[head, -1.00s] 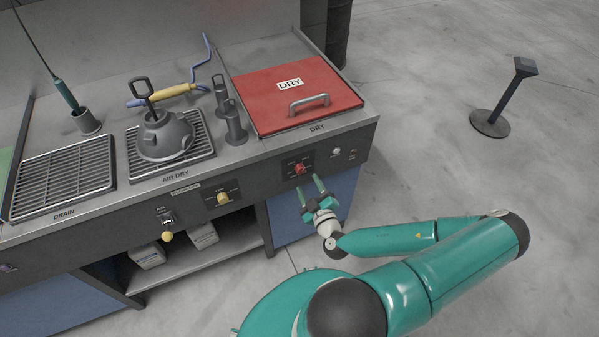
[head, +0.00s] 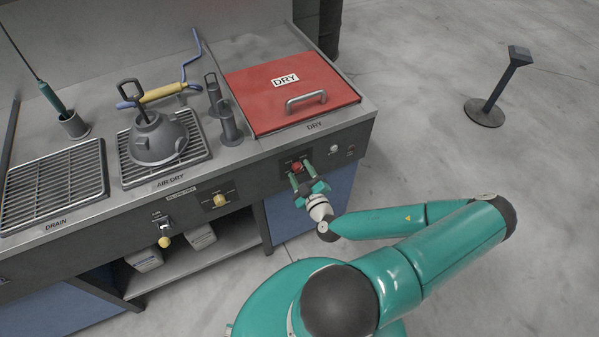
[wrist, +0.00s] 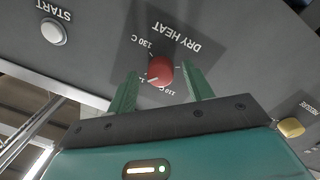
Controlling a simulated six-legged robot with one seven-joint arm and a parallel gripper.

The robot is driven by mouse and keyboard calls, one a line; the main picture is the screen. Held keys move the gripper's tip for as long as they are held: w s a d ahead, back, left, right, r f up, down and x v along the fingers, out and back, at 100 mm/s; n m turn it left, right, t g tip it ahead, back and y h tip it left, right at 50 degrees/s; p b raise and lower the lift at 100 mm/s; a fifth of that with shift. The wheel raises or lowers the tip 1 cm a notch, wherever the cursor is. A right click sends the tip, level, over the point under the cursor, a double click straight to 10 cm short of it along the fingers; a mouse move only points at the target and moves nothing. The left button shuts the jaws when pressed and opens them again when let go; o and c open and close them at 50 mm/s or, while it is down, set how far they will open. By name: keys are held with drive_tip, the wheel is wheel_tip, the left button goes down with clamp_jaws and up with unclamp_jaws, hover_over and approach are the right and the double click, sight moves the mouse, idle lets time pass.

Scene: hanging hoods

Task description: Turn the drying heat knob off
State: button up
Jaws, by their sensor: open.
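The red drying heat knob (head: 297,167) sits on the dark front panel below the red DRY lid. In the wrist view the knob (wrist: 160,70) appears upside down under the label DRY HEAT, with 130 C and 110 C marks around it. A white pointer line on it faces the lower left of that picture. My gripper (head: 302,174) is open in front of the panel. In the wrist view its green fingers (wrist: 161,84) stand on either side of the knob, with visible gaps. Contact with the knob is not visible.
A white START button (wrist: 52,32) is beside the knob. A yellow knob (head: 221,201) sits farther left on the panel. The red DRY lid (head: 265,108) has a grey handle. A post (head: 497,88) stands on open floor at right.

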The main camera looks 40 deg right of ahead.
drive_tip(key=c, duration=1)
drive_tip(key=shift+o, duration=0.2)
